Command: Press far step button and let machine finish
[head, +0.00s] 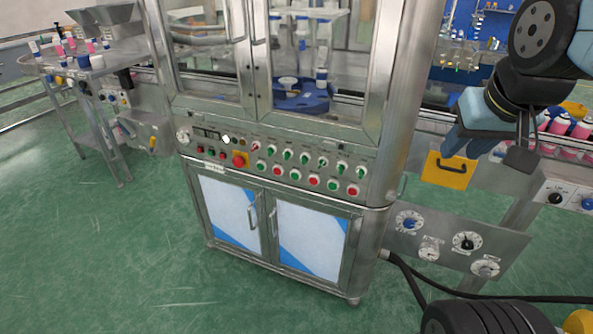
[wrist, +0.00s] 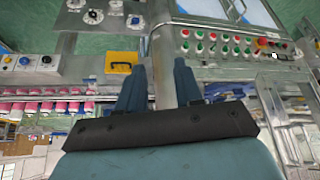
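The machine's control panel (head: 270,160) runs across the front of the steel cabinet below the glass doors. An upper row of mostly green controls (head: 305,158) and a lower row of red and green buttons (head: 314,180) sit on it. In the wrist view the panel shows upside down, with green buttons (wrist: 198,48) right of my fingers. I cannot tell which one is the far step button. My gripper (head: 458,146) is right of the cabinet, apart from the panel. In the wrist view my gripper (wrist: 161,64) has its two fingers apart with nothing between them.
A red emergency button (head: 240,159) on yellow is left of the button rows. A yellow box with a black handle (head: 450,168) and a conveyor of pink cans (head: 560,127) are near my gripper. A dial plate (head: 452,240) is lower right. Green floor (head: 120,260) is open at left.

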